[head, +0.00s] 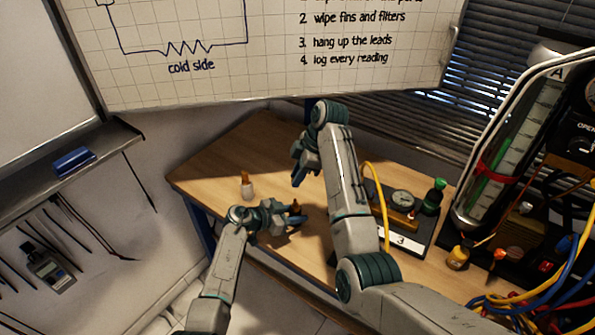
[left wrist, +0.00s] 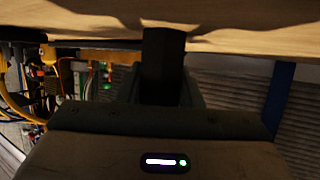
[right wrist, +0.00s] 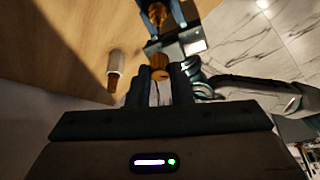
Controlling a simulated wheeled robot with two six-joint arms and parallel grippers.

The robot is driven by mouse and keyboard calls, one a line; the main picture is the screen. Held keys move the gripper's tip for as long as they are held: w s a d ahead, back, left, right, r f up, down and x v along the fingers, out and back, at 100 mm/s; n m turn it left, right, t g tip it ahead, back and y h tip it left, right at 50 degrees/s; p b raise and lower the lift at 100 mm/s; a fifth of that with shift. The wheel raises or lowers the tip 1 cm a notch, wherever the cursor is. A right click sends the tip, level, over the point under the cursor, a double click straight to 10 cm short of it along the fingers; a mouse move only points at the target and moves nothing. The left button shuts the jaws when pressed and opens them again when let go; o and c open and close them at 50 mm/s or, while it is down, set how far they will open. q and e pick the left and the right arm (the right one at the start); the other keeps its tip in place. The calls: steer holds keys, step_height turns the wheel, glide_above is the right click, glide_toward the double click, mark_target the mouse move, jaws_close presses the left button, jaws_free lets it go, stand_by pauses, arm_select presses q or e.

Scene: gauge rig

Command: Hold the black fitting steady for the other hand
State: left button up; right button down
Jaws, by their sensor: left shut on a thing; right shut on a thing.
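My left gripper (head: 291,215) is low over the wooden table, shut on the black fitting (left wrist: 162,65), which shows as a dark upright block between its fingers in the left wrist view. In the right wrist view a brass-coloured piece (right wrist: 158,13) shows at the left gripper's fingers; I cannot tell whether it is part of the fitting. My right gripper (head: 298,178) is above and behind the left one, pointing down. It is shut on a small brass-coloured part (right wrist: 160,68), seen at its fingertips. The two held things look apart; their exact gap is unclear.
A dark tray with a gauge (head: 402,198), a green-topped black part (head: 434,195) and a yellow hose (head: 380,195) lies right of my right arm. Cables crowd the far right.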

glide_above(298, 204)
steer(key=shift+w+f, duration=0.1)
steer(key=shift+f, duration=2.45)
steer(key=shift+f, duration=0.2)
steer(key=shift+f, duration=1)
steer(key=shift+f, duration=0.1)
steer(key=shift+m+t, duration=0.5)
steer(key=shift+m, duration=0.7)
steer(key=m+t, duration=0.1)
steer(key=m, duration=0.1)
steer(key=shift+m, duration=0.4)
